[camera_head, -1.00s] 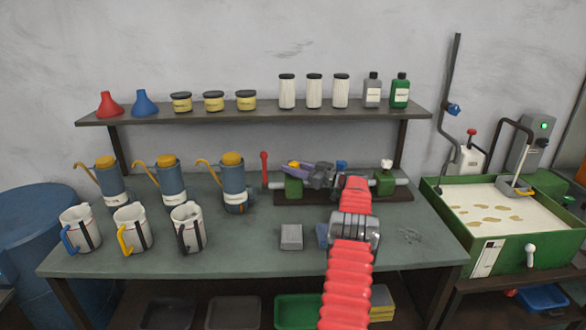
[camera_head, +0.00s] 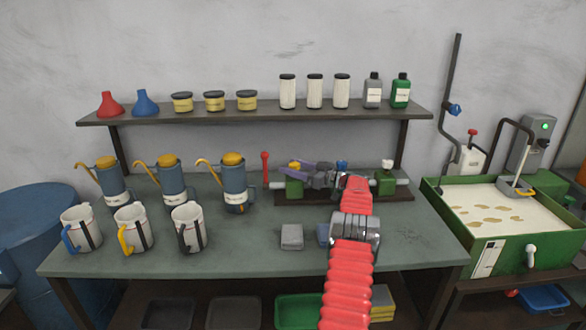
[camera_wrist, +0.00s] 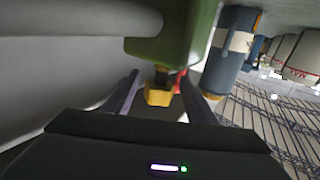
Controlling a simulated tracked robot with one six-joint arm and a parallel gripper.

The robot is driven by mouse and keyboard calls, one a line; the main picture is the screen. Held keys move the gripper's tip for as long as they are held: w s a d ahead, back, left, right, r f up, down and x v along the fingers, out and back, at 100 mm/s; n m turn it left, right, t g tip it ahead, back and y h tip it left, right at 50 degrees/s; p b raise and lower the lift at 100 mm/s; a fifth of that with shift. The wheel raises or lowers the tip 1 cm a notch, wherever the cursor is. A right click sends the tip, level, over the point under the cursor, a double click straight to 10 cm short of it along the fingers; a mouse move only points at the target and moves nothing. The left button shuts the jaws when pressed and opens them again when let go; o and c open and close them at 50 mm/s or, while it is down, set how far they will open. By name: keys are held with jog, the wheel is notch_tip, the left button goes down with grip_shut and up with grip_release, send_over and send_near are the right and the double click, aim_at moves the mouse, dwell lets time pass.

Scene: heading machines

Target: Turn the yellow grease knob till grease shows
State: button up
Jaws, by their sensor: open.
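The yellow grease knob (camera_head: 294,164) sits on top of the left green block (camera_head: 294,187) of the rail fixture on the bench. In the wrist view the knob (camera_wrist: 158,97) stands out from the green block (camera_wrist: 180,40) on a short dark stem. My gripper (camera_wrist: 158,100) is open, with one dark finger on each side of the knob and a visible gap on both sides. In the head view my gripper (camera_head: 304,166) is just right of the knob, and its fingers reach toward it. I cannot make out any grease at the block.
The bar (camera_head: 345,184) carries blue and white knobs farther right. A red lever (camera_head: 265,166) stands just left of the fixture, and a blue can with a spout (camera_head: 235,184) beyond it. Several mugs and cans fill the bench's left side. The shelf (camera_head: 250,116) hangs behind.

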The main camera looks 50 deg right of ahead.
jog(key=s+d, duration=0.2)
jog(key=s, duration=1.1)
jog(key=shift+s, duration=0.25)
jog(key=shift+w+a, duration=0.1)
